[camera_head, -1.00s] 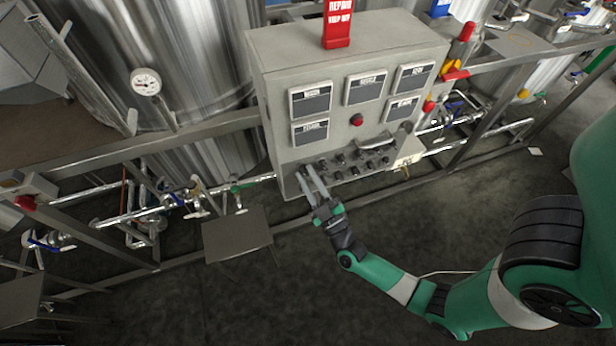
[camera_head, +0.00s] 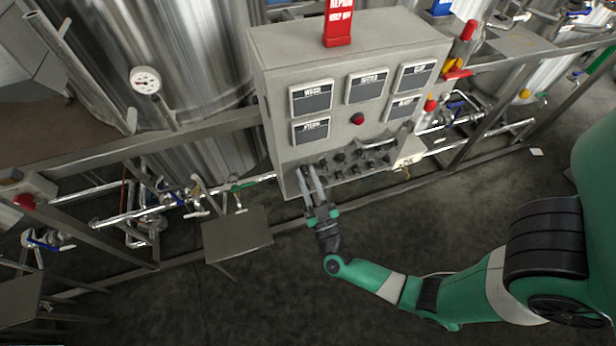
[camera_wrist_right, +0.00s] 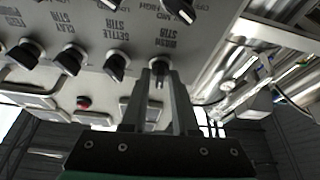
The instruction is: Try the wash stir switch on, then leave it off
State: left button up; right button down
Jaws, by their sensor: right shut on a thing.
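The wash stir switch (camera_wrist_right: 158,76) is a small black knob on the grey control cabinet (camera_head: 283,110), under an upside-down "WASH STIR" label in the right wrist view. My right gripper (camera_head: 308,172) reaches up to the lower left of the cabinet's front. In the right wrist view its fingers (camera_wrist_right: 160,68) are shut on this knob, one on each side. They hide much of it, so I cannot tell which way it points. The settle stir knob (camera_wrist_right: 117,66) sits just left of the fingers there. My left gripper is not in view.
The clay stir knob (camera_wrist_right: 68,60) and other black knobs crowd the panel close by. A red button (camera_head: 358,119) sits among several labelled displays above. A red sign (camera_head: 338,25) stands on top of the cabinet. A small grey table (camera_head: 237,232) stands lower left; the floor below is clear.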

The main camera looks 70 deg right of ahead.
jog(key=m+g, duration=0.1)
jog(key=m, duration=0.1)
jog(key=m+g+h, duration=0.1)
jog(key=m, duration=0.2)
jog(key=shift+w+a+m+h, duration=0.1)
jog(key=shift+w+m+h, duration=0.05)
jog(key=shift+m+h, duration=0.15)
jog(key=shift+m+g+h, duration=0.4)
jog(key=shift+m+g, duration=1)
jog(key=shift+m, duration=1)
jog(key=c, duration=0.9)
grip_release()
